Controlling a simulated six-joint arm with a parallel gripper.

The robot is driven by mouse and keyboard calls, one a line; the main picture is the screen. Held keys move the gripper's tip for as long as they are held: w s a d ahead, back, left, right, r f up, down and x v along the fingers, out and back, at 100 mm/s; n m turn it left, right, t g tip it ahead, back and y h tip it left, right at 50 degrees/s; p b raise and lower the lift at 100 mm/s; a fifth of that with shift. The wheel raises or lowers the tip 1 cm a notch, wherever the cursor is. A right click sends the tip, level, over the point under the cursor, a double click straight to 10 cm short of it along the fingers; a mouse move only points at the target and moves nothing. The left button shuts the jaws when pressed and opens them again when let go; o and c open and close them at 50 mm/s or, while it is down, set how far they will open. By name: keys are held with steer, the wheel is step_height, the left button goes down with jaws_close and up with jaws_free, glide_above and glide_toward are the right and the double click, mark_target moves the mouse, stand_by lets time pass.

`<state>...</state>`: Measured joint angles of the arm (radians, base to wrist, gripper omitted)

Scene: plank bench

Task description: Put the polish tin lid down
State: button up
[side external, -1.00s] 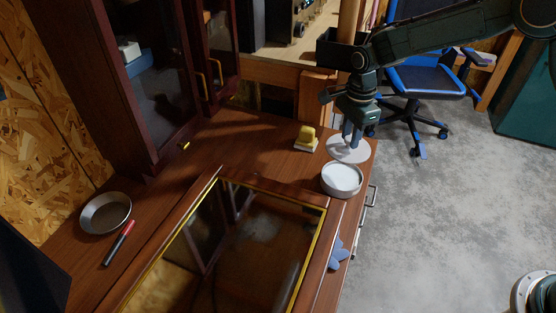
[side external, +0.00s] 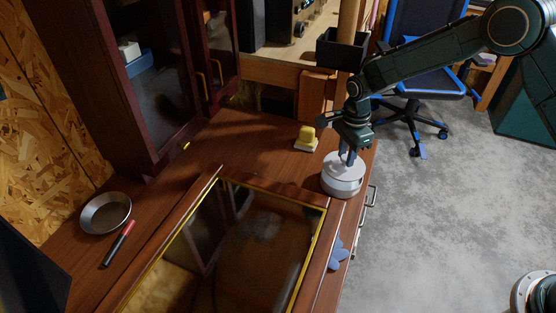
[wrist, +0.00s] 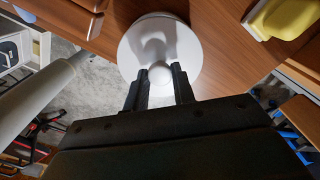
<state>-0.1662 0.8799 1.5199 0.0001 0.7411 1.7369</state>
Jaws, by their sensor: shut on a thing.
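The polish tin lid (side external: 340,171) is a pale disc with a round knob, and my gripper (side external: 347,156) is shut on that knob. The polish tin (side external: 343,189) is a low, round, white tin near the bench's right edge. The lid is over the tin's mouth and hides its inside; I cannot tell whether it rests on the rim or hangs just above. In the wrist view the lid (wrist: 183,45) lies beyond my fingertips (wrist: 160,78), with the knob between them, and covers most of the tin.
A yellow-topped block (side external: 306,139) stands behind the tin. A framed glass panel (side external: 250,240) lies in front, with a blue object (side external: 338,252) by its right side. A metal dish (side external: 106,213) and a red-and-black marker (side external: 118,243) lie at the left.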

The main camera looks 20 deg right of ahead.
steer(key=shift+f, duration=1.55)
steer(key=shift+f, duration=0.2)
steer(key=o, duration=1)
steer(key=shift+c, duration=0.2)
steer(key=shift+r, duration=0.1)
steer(key=r, duration=1.1)
steer(key=shift+s+d+r, duration=0.1)
steer(key=shift+s+r, duration=0.1)
steer(key=shift+r, duration=0.2)
